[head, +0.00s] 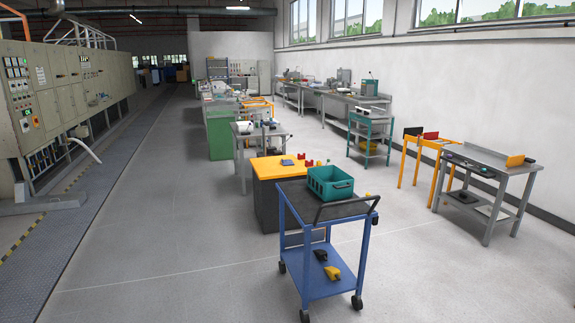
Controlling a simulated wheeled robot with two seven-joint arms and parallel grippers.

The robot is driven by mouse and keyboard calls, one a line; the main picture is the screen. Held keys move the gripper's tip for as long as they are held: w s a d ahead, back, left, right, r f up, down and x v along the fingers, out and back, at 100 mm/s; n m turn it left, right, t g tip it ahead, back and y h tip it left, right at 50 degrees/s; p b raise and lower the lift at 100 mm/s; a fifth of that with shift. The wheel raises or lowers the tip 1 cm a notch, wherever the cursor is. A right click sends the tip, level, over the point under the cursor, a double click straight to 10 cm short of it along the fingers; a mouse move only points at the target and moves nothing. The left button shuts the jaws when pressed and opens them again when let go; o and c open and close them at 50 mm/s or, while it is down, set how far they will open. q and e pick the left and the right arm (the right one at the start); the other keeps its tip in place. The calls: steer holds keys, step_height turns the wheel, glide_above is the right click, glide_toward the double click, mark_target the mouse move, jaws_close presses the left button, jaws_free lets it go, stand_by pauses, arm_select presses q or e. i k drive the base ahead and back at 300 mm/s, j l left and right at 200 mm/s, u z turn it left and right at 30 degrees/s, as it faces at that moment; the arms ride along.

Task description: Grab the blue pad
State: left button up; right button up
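A small blue item (287,162), which looks like the blue pad, lies flat on the yellow-topped workbench (265,170), behind the blue cart. It is small in the head view and its details cannot be made out. Neither of my grippers is in view.
A blue cart (291,251) with a dark top stands in front of the yellow bench, carrying a teal crate (331,195). Small red items (309,162) lie near the blue item. A grey table (488,164) stands at right. The floor at left is clear up to the grey machine cabinets (60,85).

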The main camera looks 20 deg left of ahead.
mark_target(285, 163)
steer(key=i+j+u, duration=0.65)
steer(key=i, duration=0.25)
steer(key=i+j+u, duration=0.35)
steer(key=i+l+u, duration=0.1)
steer(key=i+u, duration=0.25)
steer(key=i, duration=1.95)
steer(key=i+z, duration=0.15)
steer(key=i, duration=0.3)
steer(key=i+j+z, duration=0.15)
steer(key=i, duration=0.25)
steer(key=i+j+z, duration=0.15)
steer(key=i, duration=0.25)
steer(key=i+j+z, duration=0.15)
steer(key=i, duration=0.3)
